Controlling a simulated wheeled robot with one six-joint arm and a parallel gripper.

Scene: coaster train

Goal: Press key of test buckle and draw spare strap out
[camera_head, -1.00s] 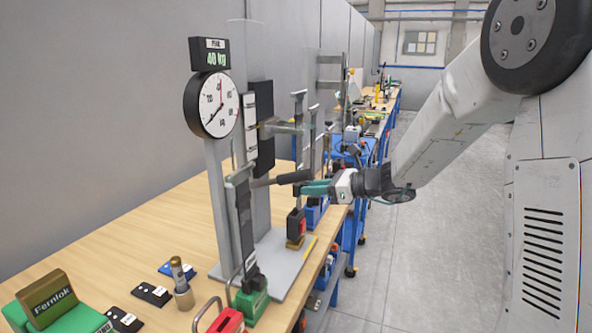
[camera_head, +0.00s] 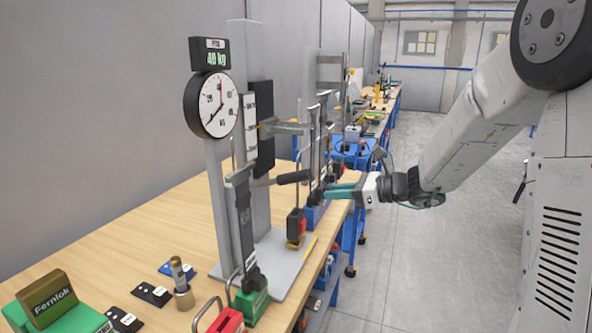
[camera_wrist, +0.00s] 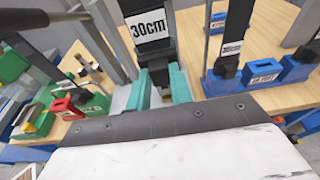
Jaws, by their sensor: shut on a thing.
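My gripper (camera_head: 335,190) is shut on a black strap (camera_head: 325,125), which stands upright above the teal fingers. In the wrist view, the strap (camera_wrist: 164,50) carries a white "30cm" label above my fingertips (camera_wrist: 160,85). My gripper is to the right of and apart from this buckle. Which strap is the spare one, I cannot tell for sure.
The rig has a round dial (camera_head: 212,104) and a display reading 40 kg. A black lever handle (camera_head: 294,177) points toward my gripper. A red buckle (camera_head: 228,321) stands near the green one. Blue blocks with straps (camera_wrist: 226,82) stand behind. The aisle floor (camera_head: 420,250) is clear.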

